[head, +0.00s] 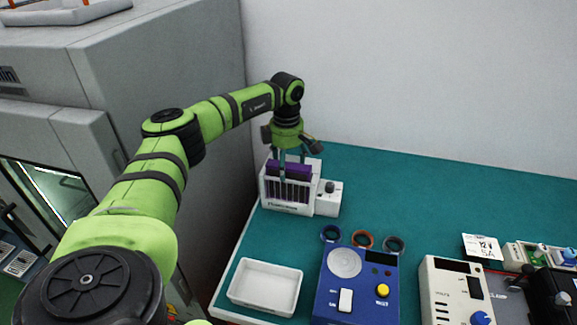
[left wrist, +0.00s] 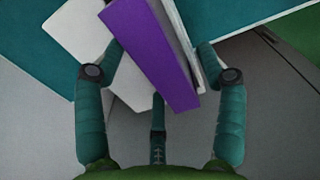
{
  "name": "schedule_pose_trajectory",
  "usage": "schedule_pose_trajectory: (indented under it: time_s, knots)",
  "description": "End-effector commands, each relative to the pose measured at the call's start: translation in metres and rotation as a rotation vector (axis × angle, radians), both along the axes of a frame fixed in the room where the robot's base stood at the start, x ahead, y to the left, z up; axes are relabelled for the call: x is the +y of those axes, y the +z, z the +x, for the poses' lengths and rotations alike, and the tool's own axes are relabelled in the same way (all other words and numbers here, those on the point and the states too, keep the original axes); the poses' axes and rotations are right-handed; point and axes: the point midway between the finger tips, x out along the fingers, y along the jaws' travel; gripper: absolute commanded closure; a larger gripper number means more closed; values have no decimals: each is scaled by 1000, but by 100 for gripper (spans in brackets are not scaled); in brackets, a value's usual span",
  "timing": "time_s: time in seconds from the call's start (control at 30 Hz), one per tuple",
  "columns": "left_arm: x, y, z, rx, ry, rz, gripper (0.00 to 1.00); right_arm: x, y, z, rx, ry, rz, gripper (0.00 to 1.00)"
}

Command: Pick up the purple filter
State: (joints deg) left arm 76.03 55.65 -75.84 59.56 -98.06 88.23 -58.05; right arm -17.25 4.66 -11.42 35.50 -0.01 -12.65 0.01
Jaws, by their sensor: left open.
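The purple filter (head: 290,171) stands upright in the top of a small white unit (head: 288,208) with a slotted front, at the back left of the teal table in the head view. In the left wrist view the purple filter (left wrist: 154,52) runs diagonally between the fingers. My left gripper (head: 290,158) reaches down from above at the filter; it also shows in the left wrist view (left wrist: 160,75), open, with fingers on both sides of the filter. Gaps to the fingers show there, and whether any finger touches it is unclear. My right gripper is not in view.
A white tray (head: 240,289), a blue device (head: 330,293) and three rings (head: 363,239) are at the front of the teal table (head: 430,205). Meters and other devices stand at the right. A large grey cabinet (head: 190,90) borders the left. The table's back middle is clear.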

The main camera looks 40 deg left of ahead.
Motion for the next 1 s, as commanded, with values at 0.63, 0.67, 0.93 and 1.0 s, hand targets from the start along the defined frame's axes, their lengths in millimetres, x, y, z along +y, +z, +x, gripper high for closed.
schedule_pose_trajectory:
  time_s: [0.63,0.67,0.93,1.0]
  knots:
    - [0,-1,0,0,0,0,100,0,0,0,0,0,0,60]
    - [0,-1,0,0,0,0,100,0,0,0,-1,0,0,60]
    - [0,10,1,-4,0,0,100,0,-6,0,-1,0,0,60]
    - [0,19,1,-4,0,0,100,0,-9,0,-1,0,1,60]
